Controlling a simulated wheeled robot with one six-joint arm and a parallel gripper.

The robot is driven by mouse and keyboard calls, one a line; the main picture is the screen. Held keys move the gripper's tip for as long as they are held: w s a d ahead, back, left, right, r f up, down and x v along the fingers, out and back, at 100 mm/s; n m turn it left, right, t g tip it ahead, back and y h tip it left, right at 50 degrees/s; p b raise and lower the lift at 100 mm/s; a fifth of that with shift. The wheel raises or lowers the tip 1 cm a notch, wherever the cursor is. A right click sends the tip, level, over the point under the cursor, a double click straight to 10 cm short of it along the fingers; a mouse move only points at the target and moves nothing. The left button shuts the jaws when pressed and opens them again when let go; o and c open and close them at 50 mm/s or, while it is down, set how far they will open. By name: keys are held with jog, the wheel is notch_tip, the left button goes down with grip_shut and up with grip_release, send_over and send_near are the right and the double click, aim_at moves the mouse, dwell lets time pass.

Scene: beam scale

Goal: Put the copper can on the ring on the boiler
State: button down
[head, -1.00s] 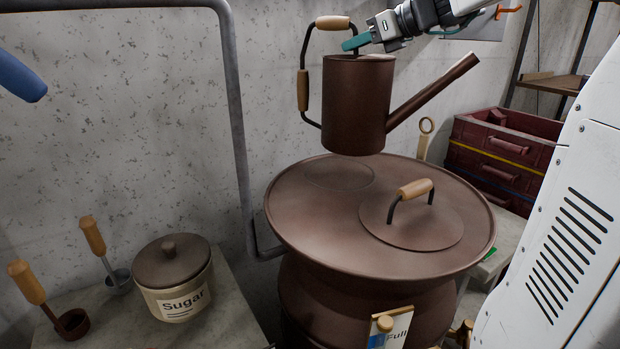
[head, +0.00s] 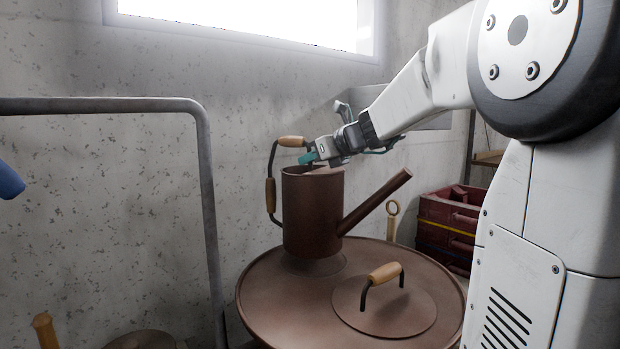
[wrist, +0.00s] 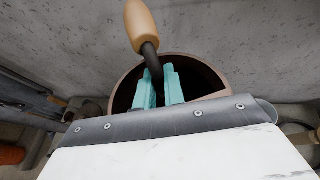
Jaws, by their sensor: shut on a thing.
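The copper can (head: 312,212), dark brown with a long spout to the right and a wood-gripped handle, is upright over the ring (head: 313,265) on the boiler lid's back left. The ring shows as a faint circle, partly hidden behind the can's base. I cannot tell whether the base touches it. My gripper (head: 308,158) is at the can's top rim, shut on the can's dark handle. In the wrist view, the teal fingers (wrist: 160,90) pinch the dark handle bar just over the can's open mouth (wrist: 205,80). The boiler (head: 265,305) is wide, round and brown.
A small lid with a wooden handle (head: 384,272) sits on the boiler, right of the can. A grey pipe (head: 208,190) stands at left. Dark red crates (head: 450,222) are at right. The concrete wall (head: 130,190) is close behind.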

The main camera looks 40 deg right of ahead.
aim_at(318, 169)
jog(key=shift+f, duration=1.8)
jog(key=c, duration=1.5)
grip_release()
jog(key=shift+f, duration=0.1)
